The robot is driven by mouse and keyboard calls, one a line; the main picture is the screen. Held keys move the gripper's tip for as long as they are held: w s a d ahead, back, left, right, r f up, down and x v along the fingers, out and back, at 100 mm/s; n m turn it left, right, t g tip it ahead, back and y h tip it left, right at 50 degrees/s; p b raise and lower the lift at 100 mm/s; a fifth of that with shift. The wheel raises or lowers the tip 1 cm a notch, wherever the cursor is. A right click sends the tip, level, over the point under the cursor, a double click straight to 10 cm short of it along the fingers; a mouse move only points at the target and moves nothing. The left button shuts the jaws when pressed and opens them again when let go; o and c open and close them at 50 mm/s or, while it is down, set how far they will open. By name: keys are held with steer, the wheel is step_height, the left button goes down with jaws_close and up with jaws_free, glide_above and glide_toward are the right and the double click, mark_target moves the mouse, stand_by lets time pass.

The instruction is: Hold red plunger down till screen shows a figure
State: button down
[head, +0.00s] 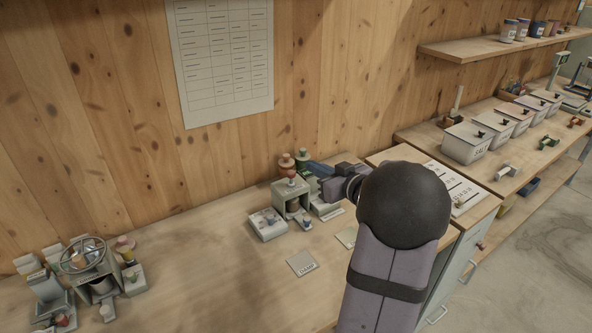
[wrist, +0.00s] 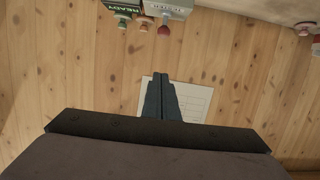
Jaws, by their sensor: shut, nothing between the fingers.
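The red plunger (head: 291,181) is a small knob on top of a grey boxy device (head: 278,198) on the bench. In the wrist view the red plunger (wrist: 163,30) shows near the top, beyond my fingertips and apart from them. A dark green screen (wrist: 118,4) beside it carries pale lettering that seems to read READY; no figure is visible on it. My gripper (head: 310,167) is shut and empty, with its blue fingers level with or above the device and just behind the plunger. The shut fingers (wrist: 161,76) also show in the wrist view.
A wheeled machine (head: 86,262) stands far left. Lidded bins (head: 466,145) line the right bench.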

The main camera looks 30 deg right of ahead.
steer(key=shift+w, duration=0.1)
steer(key=w+f+p, duration=0.1)
steer(key=w, duration=0.2)
steer(key=w+f+p, duration=0.1)
steer(key=w+f, duration=0.1)
steer(key=w, duration=0.1)
steer(key=w+f+p, duration=0.1)
steer(key=w+f, duration=0.1)
steer(key=w, duration=0.1)
steer(key=shift+w+f, duration=0.1)
steer(key=shift+w, duration=0.15)
steer(key=shift+f, duration=0.6)
